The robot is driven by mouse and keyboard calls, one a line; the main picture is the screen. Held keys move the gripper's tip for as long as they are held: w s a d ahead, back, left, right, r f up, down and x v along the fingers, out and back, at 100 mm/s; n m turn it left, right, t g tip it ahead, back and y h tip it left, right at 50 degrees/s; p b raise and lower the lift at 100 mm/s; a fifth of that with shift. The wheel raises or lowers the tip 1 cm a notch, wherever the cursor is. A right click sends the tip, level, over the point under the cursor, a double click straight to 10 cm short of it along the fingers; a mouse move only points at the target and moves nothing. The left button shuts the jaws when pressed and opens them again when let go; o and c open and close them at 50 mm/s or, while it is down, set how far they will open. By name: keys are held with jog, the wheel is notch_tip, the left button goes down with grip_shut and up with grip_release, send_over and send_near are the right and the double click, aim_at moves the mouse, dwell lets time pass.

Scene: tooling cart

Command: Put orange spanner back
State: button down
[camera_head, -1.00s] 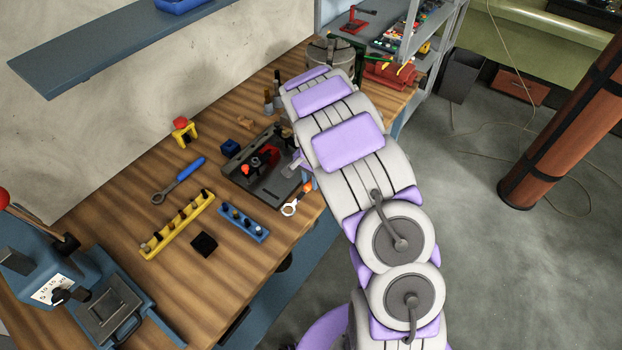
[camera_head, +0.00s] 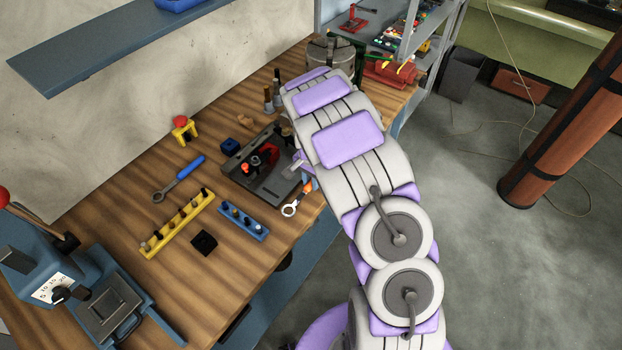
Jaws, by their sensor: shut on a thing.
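The orange spanner (camera_head: 290,209) shows at the right edge of the workbench, its silver ring end toward the lower left. Its orange handle runs up to my gripper (camera_head: 304,180), which is shut on it and partly hidden by my arm. A dark grey tool tray (camera_head: 262,188) with red and black pieces lies just left of my gripper. A blue-handled spanner (camera_head: 188,169) lies flat on the bench further left. I cannot tell whether the orange spanner touches the bench.
A yellow rack (camera_head: 178,226) and a blue rack (camera_head: 243,222) with pegs stand on the wooden bench (camera_head: 240,262). A black block (camera_head: 204,243) sits in front of them. A blue machine (camera_head: 85,290) fills the lower left. A red-topped yellow piece (camera_head: 183,130) stands near the wall.

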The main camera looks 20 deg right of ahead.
jog(key=shift+f, duration=0.5)
jog(key=c, duration=0.9)
grip_release()
jog(key=shift+o, duration=0.2)
notch_tip(320, 180, up, 17)
jog(key=p, duration=0.2)
jog(key=s+a+r+n, duration=0.1)
jog(key=s+r+n, duration=0.1)
jog(key=s+r, duration=0.45)
jog(key=s+a+r+n, duration=0.1)
jog(key=s+r+n, duration=0.15)
jog(key=s, duration=0.75)
jog(key=s+a+n+g, duration=0.1)
jog(key=s+a+n, duration=0.1)
jog(key=s, duration=0.9)
jog(key=s+a+r+n+b, duration=0.1)
jog(key=s+n, duration=0.3)
jog(key=s, duration=0.7)
jog(key=shift+s+a+g+b, duration=0.15)
jog(key=shift+a+g+b, duration=0.15)
jog(key=shift+a+g, duration=0.15)
